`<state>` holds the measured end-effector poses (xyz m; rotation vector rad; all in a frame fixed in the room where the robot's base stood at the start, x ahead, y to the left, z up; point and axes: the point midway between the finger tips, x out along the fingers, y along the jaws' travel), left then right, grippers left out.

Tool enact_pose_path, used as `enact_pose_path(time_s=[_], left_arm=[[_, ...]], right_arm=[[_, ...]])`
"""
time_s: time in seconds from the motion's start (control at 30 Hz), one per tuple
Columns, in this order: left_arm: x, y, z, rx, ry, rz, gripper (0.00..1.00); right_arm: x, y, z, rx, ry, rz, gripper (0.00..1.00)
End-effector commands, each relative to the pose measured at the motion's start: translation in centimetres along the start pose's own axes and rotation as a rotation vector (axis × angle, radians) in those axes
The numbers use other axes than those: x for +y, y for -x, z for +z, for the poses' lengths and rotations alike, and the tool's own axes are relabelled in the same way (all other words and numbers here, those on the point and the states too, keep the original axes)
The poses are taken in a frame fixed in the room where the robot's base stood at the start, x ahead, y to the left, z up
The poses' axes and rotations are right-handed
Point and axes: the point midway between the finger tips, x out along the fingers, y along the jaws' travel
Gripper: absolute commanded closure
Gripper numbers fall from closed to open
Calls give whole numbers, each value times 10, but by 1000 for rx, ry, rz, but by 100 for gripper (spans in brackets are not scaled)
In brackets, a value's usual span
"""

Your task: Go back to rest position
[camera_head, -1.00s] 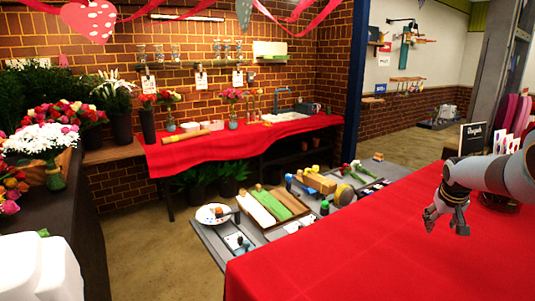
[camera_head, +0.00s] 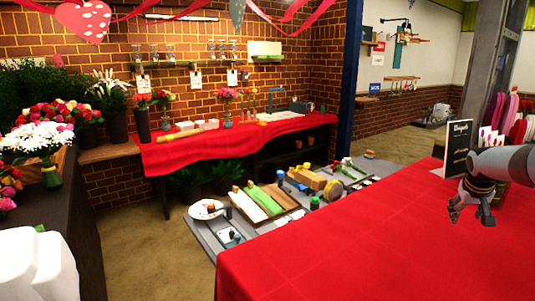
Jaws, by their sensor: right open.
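My right gripper (camera_head: 467,209) hangs above the red-covered table at the right of the head view, at the end of my grey arm. Its fingers point down and are open, with nothing seen between them. It is apart from the red cloth (camera_head: 370,245). My left gripper is not in the head view.
A black sign (camera_head: 457,147) stands close behind my right gripper. A low grey work table (camera_head: 206,235) with a wooden tray and several tools lies beyond the red table. Flower bouquets (camera_head: 40,140) stand on the dark counter at left. Floor (camera_head: 150,255) between is clear.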

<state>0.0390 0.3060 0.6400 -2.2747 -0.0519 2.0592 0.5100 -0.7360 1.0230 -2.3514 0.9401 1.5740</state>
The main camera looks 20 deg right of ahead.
Motion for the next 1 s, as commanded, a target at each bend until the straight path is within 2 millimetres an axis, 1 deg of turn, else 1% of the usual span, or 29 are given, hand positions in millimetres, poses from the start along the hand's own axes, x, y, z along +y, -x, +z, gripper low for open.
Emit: enact_pose_path(time_s=[0.03,0.17,0.2,0.27,0.3,0.4,0.47,0.5,0.57,0.77,0.87,0.97,1.0], left_arm=[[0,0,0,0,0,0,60],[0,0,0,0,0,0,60],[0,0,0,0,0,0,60],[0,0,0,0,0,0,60],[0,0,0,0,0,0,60],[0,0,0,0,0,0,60],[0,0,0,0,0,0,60],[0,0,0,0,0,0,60],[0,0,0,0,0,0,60],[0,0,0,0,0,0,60],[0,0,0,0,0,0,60],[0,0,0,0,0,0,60],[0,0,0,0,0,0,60]], right_arm=[[21,3,-4,6,-13,22,47],[73,12,-13,20,-45,75,47],[90,15,-15,25,-55,92,47],[116,21,-18,32,-71,119,47],[133,26,-20,37,-81,136,47],[172,37,-24,47,-106,177,47],[194,44,-26,54,-120,200,47],[209,49,-27,58,-129,216,47],[230,57,-28,64,-142,238,47],[256,30,12,69,25,347,47],[270,17,36,74,132,399,47],[285,3,64,77,264,446,47],[291,-2,78,77,327,464,47]])
